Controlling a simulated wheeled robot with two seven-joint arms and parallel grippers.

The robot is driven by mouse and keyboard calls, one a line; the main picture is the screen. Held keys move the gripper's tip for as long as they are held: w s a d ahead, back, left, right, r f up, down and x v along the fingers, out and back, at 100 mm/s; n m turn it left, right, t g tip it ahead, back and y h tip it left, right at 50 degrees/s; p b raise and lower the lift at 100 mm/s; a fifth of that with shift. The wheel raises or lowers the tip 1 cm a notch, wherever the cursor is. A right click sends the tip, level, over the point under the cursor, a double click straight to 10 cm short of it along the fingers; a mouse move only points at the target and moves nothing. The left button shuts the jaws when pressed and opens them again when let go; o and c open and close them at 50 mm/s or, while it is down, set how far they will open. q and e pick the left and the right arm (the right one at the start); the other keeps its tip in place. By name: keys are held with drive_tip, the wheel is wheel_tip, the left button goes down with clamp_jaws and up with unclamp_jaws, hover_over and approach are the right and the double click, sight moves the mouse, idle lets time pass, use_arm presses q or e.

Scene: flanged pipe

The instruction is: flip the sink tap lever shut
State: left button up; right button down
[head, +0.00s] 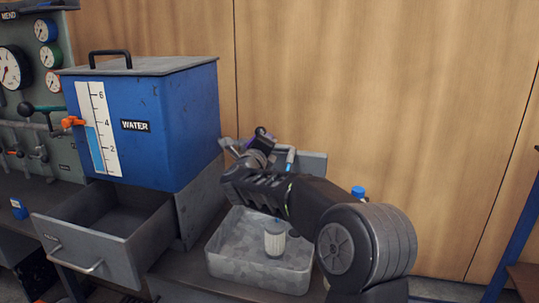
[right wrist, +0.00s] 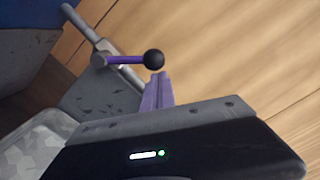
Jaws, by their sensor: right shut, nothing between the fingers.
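The tap lever (right wrist: 125,59) is a purple rod ending in a black ball knob (right wrist: 153,60). It sticks out sideways from a grey metal pipe (right wrist: 88,28) in the right wrist view. My right gripper (right wrist: 160,78) is shut and empty, its purple-tinted fingertips close beneath the knob. I cannot tell whether they touch it. In the head view the right arm reaches in over the grey sink basin (head: 222,262), and my arm and gripper partly hide the tap. My left gripper is out of view.
A blue water tank (head: 160,150) with a level scale stands left of the sink. An open grey drawer (head: 120,250) juts out below it. A whitish cup-like object (head: 275,240) stands in the basin. A gauge panel (head: 50,110) is at far left; a wooden wall (head: 400,90) is behind.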

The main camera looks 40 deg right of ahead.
drive_tip(key=w+a+r+n+p, duration=0.3)
drive_tip(key=n+p, duration=0.3)
drive_tip(key=p, duration=0.3)
drive_tip(key=shift+w+r+n, duration=0.4)
drive_tip(key=shift+w+r, duration=0.15)
drive_tip(key=shift+w, duration=0.15)
drive_tip(key=shift+a, duration=0.15)
